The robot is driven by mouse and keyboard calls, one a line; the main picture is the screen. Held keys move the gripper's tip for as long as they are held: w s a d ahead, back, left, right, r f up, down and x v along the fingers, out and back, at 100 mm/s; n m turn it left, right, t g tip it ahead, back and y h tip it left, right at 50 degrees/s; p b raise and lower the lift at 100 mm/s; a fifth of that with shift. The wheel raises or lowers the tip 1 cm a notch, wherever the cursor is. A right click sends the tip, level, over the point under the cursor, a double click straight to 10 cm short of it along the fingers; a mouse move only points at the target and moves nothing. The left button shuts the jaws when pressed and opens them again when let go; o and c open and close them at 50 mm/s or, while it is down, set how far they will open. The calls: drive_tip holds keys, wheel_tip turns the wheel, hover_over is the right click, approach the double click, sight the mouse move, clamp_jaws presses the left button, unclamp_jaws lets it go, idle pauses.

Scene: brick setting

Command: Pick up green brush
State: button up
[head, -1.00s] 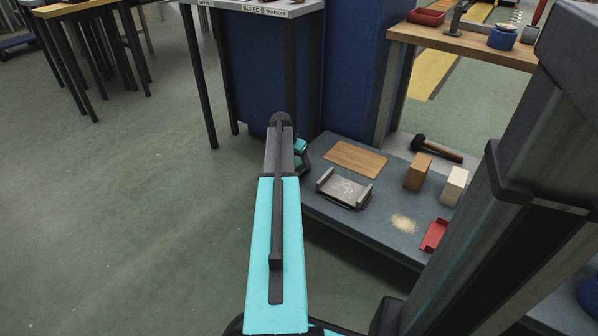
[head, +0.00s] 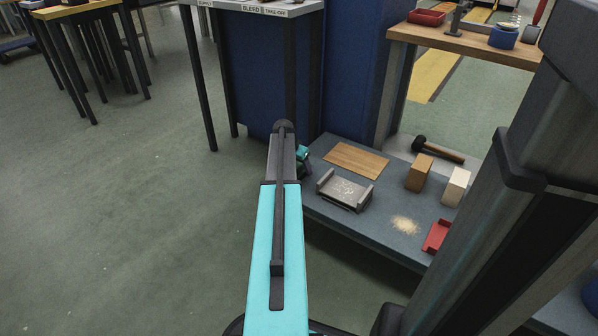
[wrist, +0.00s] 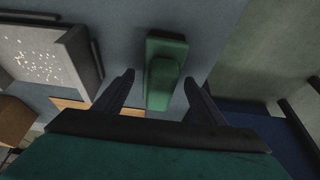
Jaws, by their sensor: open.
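The green brush (wrist: 165,75) lies on the grey-blue low table (wrist: 200,14) in the wrist view. My gripper (wrist: 160,85) is open, with one dark finger on each side of the brush and a gap on both sides. The brush's near end reaches in between the fingers. I cannot tell how far above the table the fingertips are. In the head view my arm hides the brush and most of the gripper.
On the low table (head: 330,220) are a grey metal tray with crumbs (head: 345,190), a wooden board (head: 356,160), an orange-brown block (head: 419,173), a pale block (head: 456,187), a red dustpan-like piece (head: 436,236) and a pile of dust (head: 405,225). A hammer (head: 438,149) lies behind.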

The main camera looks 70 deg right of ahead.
drive_tip(key=c, duration=1.2)
drive_tip(key=shift+c, duration=0.2)
drive_tip(key=shift+r, duration=0.1)
wheel_tip(320, 180, up, 10)
drive_tip(key=p, duration=0.4)
